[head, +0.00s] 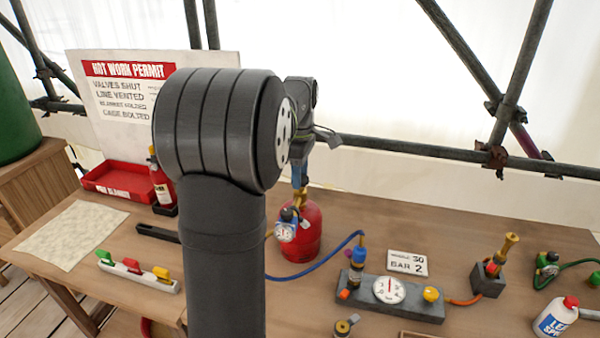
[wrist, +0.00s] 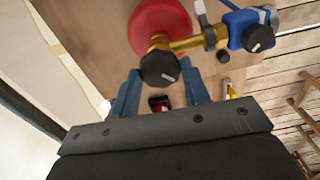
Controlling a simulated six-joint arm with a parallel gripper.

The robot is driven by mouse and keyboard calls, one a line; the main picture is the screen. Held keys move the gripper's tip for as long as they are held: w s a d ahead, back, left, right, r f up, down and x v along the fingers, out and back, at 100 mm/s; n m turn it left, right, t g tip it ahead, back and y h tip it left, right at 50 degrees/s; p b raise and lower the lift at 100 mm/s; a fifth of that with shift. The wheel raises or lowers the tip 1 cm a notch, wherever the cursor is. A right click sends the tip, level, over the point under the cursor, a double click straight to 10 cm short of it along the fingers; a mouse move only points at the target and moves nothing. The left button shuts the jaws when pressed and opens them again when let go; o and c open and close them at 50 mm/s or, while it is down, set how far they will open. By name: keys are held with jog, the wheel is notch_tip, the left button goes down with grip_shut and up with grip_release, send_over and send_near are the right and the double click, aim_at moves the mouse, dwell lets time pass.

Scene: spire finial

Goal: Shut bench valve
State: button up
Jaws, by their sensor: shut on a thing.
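My gripper (head: 299,178) is above the red gas cylinder (head: 306,238), reaching down to the brass fitting on its top. In the wrist view, the blue fingers (wrist: 160,74) stand on either side of a black knob (wrist: 160,66) on the cylinder's brass valve, closed on it. A grey bench block (head: 402,309) at the right carries a dial gauge (head: 389,290), a yellow knob (head: 431,294) and a blue-topped fitting (head: 357,256). I cannot tell from any label which valve is the bench valve.
A blue hose (head: 325,262) runs from the cylinder's regulator (head: 286,231) to the block. Coloured clips on a white rail (head: 140,275), a red tray (head: 121,182) and an extinguisher (head: 161,184) are left.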

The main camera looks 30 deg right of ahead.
jog(key=m, duration=0.4)
jog(key=shift+m, duration=2.2)
jog(key=o, duration=1)
jog(key=shift+r, duration=0.1)
notch_tip(320, 180, up, 17)
jog(key=shift+r, duration=0.15)
